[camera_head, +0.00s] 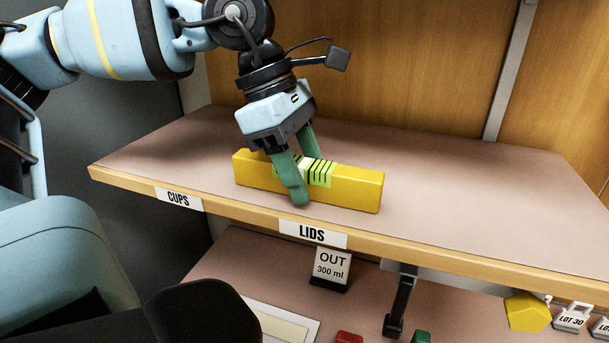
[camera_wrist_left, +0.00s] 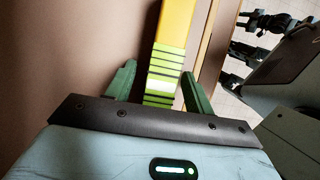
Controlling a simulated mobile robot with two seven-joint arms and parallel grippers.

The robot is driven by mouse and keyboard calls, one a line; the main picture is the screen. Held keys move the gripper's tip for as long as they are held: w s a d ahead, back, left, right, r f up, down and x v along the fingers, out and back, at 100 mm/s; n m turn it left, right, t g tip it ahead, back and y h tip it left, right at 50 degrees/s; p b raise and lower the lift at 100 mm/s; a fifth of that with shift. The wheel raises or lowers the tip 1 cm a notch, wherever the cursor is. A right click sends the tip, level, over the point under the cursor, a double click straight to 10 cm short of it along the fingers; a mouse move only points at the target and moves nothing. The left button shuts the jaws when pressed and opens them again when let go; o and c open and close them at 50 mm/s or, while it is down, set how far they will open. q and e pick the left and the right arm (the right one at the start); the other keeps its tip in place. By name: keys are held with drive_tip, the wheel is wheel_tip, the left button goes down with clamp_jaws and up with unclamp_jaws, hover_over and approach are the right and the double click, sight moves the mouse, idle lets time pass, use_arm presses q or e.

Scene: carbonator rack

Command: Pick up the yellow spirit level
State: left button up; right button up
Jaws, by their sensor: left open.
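The yellow spirit level (camera_head: 345,187) lies along the upper shelf near its front edge, above the LIDS label. It has a green and black striped section near its middle. My left gripper (camera_head: 303,180) is open over that section, with one green finger in front of the level and the other behind it. In the left wrist view the level (camera_wrist_left: 172,40) runs up between the two green fingers of the gripper (camera_wrist_left: 160,88). I cannot tell whether the fingers touch it. My right gripper is not in view.
The upper shelf (camera_head: 460,180) is otherwise bare, with CUPS (camera_head: 178,198) and LIDS (camera_head: 312,233) labels on its edge. Below are an OUT 300 ml sign (camera_head: 332,267), a black bracket (camera_head: 400,302), a yellow tag (camera_head: 527,312) and LOT labels (camera_head: 572,318). A wooden back panel stands behind.

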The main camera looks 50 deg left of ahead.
sight(311, 167)
use_arm(q)
drive_tip(key=shift+f, duration=0.15)
clamp_jaws()
idle(0.4)
drive_tip(key=shift+r, duration=0.65)
drive_tip(key=shift+s+d+r+b, duration=0.15)
drive_tip(key=shift+r, duration=0.45)
drive_tip(key=shift+s+d+r+b, duration=0.1)
drive_tip(key=shift+s+r+b, duration=0.05)
drive_tip(key=shift+r, duration=0.45)
drive_tip(key=s+d+r+b, duration=0.1)
drive_tip(key=s+d, duration=0.7)
drive_tip(key=s, duration=0.5)
drive_tip(key=shift+d+r, duration=0.15)
drive_tip(key=shift+r, duration=0.05)
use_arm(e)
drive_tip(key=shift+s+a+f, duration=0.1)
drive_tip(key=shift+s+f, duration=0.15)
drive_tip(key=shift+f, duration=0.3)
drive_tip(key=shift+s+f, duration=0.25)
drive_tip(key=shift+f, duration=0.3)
